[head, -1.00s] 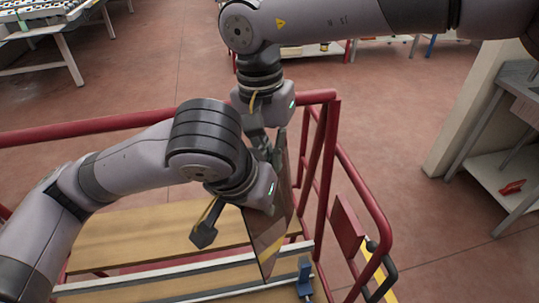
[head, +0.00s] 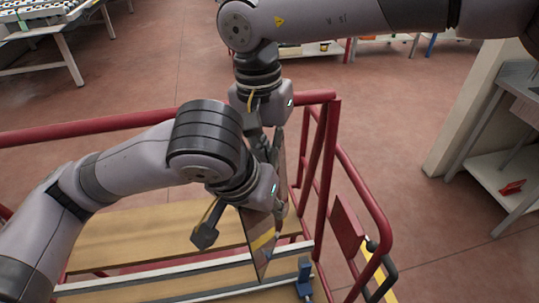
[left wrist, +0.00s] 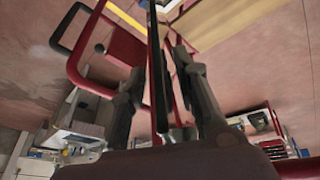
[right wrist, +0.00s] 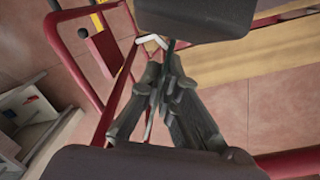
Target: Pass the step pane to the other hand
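The step pane (head: 262,240) is a thin, dark, reflective sheet with a yellow reflection, hanging upright above the rack. My right gripper (head: 268,148) points down from above and is shut on its upper part; in the right wrist view the fingers (right wrist: 162,78) close together on its thin edge. My left gripper (head: 243,222) comes in from the left, low beside the pane. In the left wrist view the pane (left wrist: 158,70) stands edge-on between the left fingers, which are spread with gaps on both sides. The left hand hides part of the pane.
A red-railed rack (head: 326,150) with wooden boards (head: 150,235) and pale rails lies below. A blue clamp (head: 304,275) stands by the pane's lower corner. A grey bench (head: 510,150) is at right, and a roller table (head: 45,30) is far left. Red floor between is clear.

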